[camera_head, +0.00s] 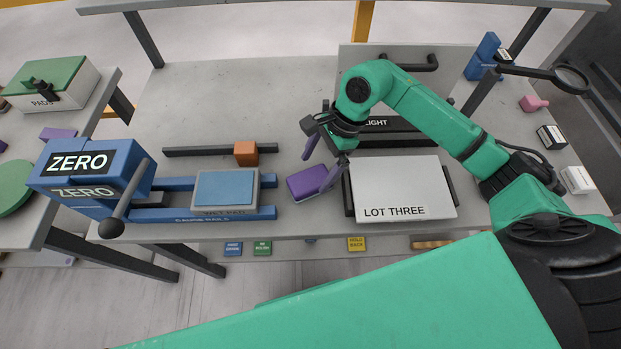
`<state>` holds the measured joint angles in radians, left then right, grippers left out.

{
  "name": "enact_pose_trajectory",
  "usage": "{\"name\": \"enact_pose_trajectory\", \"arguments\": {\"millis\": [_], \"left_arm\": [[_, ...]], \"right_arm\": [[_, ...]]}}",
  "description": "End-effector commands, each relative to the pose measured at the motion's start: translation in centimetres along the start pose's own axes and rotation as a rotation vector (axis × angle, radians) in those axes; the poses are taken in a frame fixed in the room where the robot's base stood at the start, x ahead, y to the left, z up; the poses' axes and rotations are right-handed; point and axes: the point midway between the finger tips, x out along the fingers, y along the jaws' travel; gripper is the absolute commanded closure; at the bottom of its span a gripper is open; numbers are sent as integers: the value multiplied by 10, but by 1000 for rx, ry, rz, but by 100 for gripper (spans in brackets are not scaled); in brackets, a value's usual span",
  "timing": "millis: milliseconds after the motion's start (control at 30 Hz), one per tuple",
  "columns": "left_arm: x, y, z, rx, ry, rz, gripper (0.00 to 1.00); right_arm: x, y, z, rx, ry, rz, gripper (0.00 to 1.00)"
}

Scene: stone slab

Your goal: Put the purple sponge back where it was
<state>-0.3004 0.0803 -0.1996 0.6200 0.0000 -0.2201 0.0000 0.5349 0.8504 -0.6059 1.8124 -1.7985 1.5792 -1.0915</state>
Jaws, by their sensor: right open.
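The purple sponge (306,184) lies on the grey slab (210,105), between the blue pad block and the white LOT THREE box. My right gripper (321,168) reaches in from the right and its two purple-grey fingers are apart. One finger tip overlaps the right side of the sponge in the picture; I cannot tell whether it touches. Another purple block (57,133) lies partly hidden on the side table at the left. My left gripper is not in view.
The white LOT THREE box (405,188) stands just right of the sponge. A blue ZERO fixture (90,165) with a lever and a blue-topped pad (226,187) on rails stand at left. An orange block (246,153) sits on a dark bar. The slab's back left is clear.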

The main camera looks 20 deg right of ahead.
Motion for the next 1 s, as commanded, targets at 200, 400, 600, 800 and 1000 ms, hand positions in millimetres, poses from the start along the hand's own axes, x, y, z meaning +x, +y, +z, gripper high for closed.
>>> {"name": "enact_pose_trajectory", "arguments": {"millis": [200, 400, 600, 800, 1000], "left_arm": [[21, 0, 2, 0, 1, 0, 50], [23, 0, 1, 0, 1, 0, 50], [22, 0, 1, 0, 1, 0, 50], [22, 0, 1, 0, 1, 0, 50], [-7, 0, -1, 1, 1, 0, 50]], "right_arm": [[-53, -1, -2, -2, 3, -5, 0], [-72, 0, 0, 0, -1, 0, 0], [-73, 0, 0, 0, -1, 1, 0], [-72, 0, 0, 0, -1, 1, 0], [-99, 0, 11, 0, -1, 0, 0]]}}
